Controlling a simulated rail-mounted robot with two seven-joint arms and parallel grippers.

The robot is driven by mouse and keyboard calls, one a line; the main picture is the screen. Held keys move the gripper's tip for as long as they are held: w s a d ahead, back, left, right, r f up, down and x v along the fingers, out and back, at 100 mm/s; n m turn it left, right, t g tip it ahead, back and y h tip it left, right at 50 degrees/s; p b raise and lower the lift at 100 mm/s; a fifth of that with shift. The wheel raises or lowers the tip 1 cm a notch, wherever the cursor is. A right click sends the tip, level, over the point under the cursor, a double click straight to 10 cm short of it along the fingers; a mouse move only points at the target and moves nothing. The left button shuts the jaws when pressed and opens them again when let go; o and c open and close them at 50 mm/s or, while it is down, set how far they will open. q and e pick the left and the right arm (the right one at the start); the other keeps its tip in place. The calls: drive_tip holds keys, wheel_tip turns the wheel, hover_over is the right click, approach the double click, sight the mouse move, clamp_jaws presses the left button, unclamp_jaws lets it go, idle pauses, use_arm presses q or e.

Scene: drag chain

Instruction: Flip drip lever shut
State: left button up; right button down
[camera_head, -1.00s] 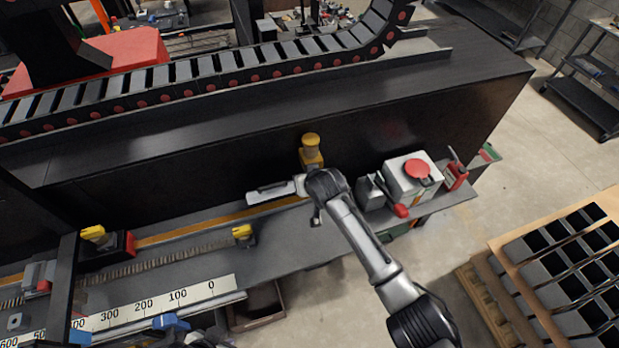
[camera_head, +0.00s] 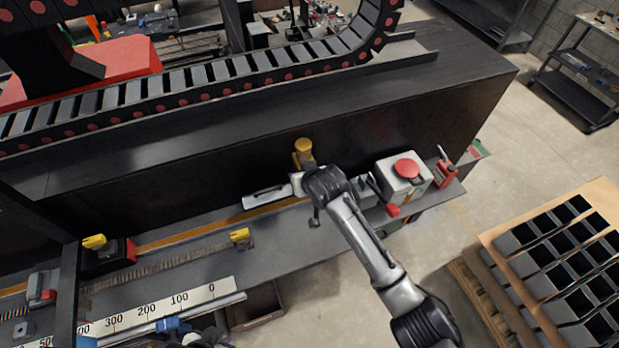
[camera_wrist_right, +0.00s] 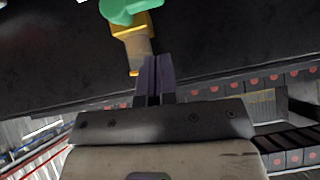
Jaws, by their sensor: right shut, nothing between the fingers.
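A yellow fitting with a round yellow cap (camera_head: 303,146) stands against the dark side wall in the head view, just beyond my right wrist. In the right wrist view a yellow body (camera_wrist_right: 132,35) has a green piece (camera_wrist_right: 128,8) at its top edge and a duller cylinder below. Which part is the drip lever I cannot tell. My right gripper (camera_wrist_right: 155,75) is shut and empty, its fingertips close beside that cylinder; contact is unclear.
A grey box with a red button (camera_head: 407,168) and a small red item (camera_head: 446,172) stand on the ledge, right of my wrist. A small yellow block (camera_head: 240,237) and a numbered scale (camera_head: 180,303) lie to the left. The drag chain (camera_head: 220,78) runs above.

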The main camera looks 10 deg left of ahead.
drive_tip(key=b+v, duration=0.1)
drive_tip(key=v, duration=0.5)
drive_tip(key=shift+s+a+r, duration=0.1)
idle(0.6)
